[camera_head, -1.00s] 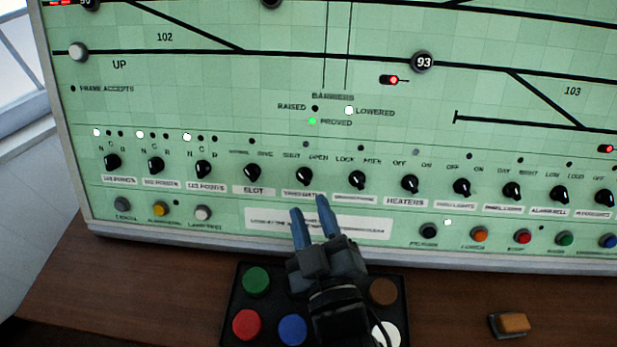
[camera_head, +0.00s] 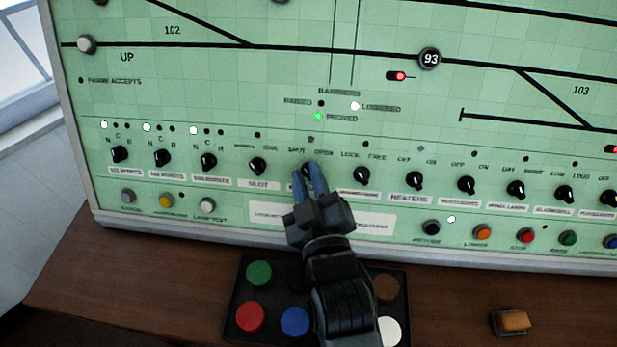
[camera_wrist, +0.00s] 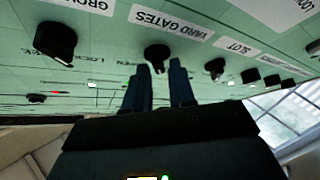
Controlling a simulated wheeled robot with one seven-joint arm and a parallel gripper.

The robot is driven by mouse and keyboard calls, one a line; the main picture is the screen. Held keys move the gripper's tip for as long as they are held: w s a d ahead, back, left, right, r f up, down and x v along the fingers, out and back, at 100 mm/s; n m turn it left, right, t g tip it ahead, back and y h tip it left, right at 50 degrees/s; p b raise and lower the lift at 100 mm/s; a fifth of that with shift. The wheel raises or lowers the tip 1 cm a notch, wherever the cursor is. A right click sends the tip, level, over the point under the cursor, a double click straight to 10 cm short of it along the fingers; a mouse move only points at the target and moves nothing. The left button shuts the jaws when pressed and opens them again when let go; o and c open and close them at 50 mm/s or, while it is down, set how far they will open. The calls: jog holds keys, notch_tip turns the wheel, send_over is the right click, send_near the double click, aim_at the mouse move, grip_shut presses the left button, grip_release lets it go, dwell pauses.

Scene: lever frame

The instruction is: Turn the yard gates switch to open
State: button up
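The yard gates switch (camera_head: 307,169) is a black rotary knob on the green panel, between the SHUT and OPEN marks. In the head view my gripper's blue fingers partly cover it and its label. In the wrist view the yard gates knob (camera_wrist: 157,56) shows under its YARD GATES label, just beyond the fingertips. My gripper (camera_head: 317,167) has its two fingers apart; they also show apart in the wrist view (camera_wrist: 160,68). The fingertips reach the knob area, but I cannot tell whether they touch the knob. The knob's exact pointing direction is hidden.
The slot knob (camera_head: 258,167) is left of the switch and the LOCK/FREE knob (camera_head: 361,176) is right, both close by. A black button box (camera_head: 232,312) with several coloured buttons sits below on the desk. A small orange-topped block (camera_head: 512,321) lies at the right.

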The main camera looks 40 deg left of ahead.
grip_shut()
